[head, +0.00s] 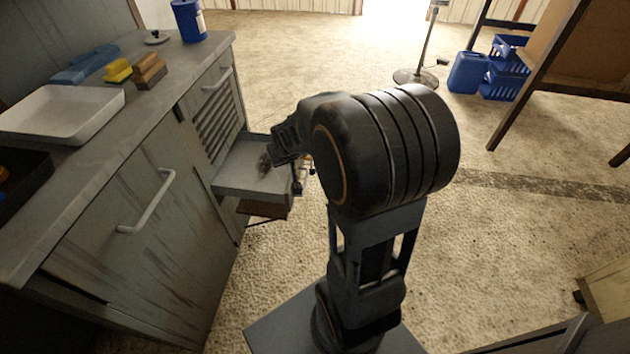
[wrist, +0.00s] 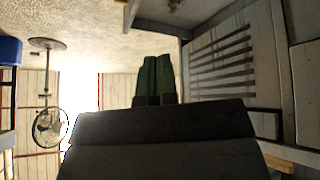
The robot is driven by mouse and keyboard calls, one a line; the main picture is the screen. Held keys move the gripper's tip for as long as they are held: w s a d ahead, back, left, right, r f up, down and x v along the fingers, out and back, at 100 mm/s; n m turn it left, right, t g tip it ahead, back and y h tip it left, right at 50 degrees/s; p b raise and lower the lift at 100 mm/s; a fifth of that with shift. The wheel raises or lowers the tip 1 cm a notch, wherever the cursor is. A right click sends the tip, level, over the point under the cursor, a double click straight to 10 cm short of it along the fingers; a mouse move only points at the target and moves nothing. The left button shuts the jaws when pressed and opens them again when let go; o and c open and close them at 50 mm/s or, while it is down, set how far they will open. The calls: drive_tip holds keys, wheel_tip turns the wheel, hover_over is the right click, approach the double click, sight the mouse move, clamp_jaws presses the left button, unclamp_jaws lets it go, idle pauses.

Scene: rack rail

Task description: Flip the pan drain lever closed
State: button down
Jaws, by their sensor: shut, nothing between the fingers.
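The pulled-out grey pan (head: 228,182) juts from the cabinet below a slatted vent, with a dark patch inside. A small dark part (head: 297,184) at the pan's front right corner looks like the drain lever; its position is too small to tell. In the head view my wrist is over the pan's far front side, and my arm hides part of that area. In the wrist view my gripper (wrist: 155,60) shows two green fingers side by side, shut and empty. No contact with the lever is visible, and I cannot make out the lever in the wrist view.
A grey cabinet (head: 150,215) with a bar handle stands at the left. Its worktop holds a white tray (head: 70,108), sponges and a blue tub (head: 188,20). A stand (head: 415,76), blue containers (head: 468,72) and a table are farther off. Open floor lies right of the pan.

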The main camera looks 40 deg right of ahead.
sight(313, 174)
drive_tip(key=w+d+f+t+b, duration=0.1)
drive_tip(key=w+d+f, duration=0.25)
drive_tip(key=f, duration=0.25)
drive_tip(key=w+d+f+m+t+h+b, duration=0.1)
drive_tip(key=w+d+f+t, duration=0.1)
drive_tip(key=d+f, duration=0.4)
drive_tip(key=w+d+f+t+b, duration=0.1)
drive_tip(key=w+d+f+b, duration=0.2)
drive_tip(key=f, duration=0.4)
drive_tip(key=s+d+f+m+t, duration=0.1)
drive_tip(key=d+f, duration=0.2)
drive_tip(key=f, duration=0.5)
drive_tip(key=s+d+f+m+t+b, duration=0.1)
drive_tip(key=s+d+f+t, duration=0.1)
drive_tip(key=f, duration=0.6)
drive_tip(key=shift+s+d+t, duration=0.25)
drive_tip(key=shift+d+t, duration=0.05)
drive_tip(key=shift+d, duration=0.25)
drive_tip(key=b+x, duration=0.3)
drive_tip(key=x, duration=0.4)
drive_tip(key=b+x, duration=0.2)
drive_tip(key=x, duration=0.5)
drive_tip(key=shift+d+b, duration=0.2)
drive_tip(key=shift+b, duration=0.2)
drive_tip(key=shift+s, duration=0.1)
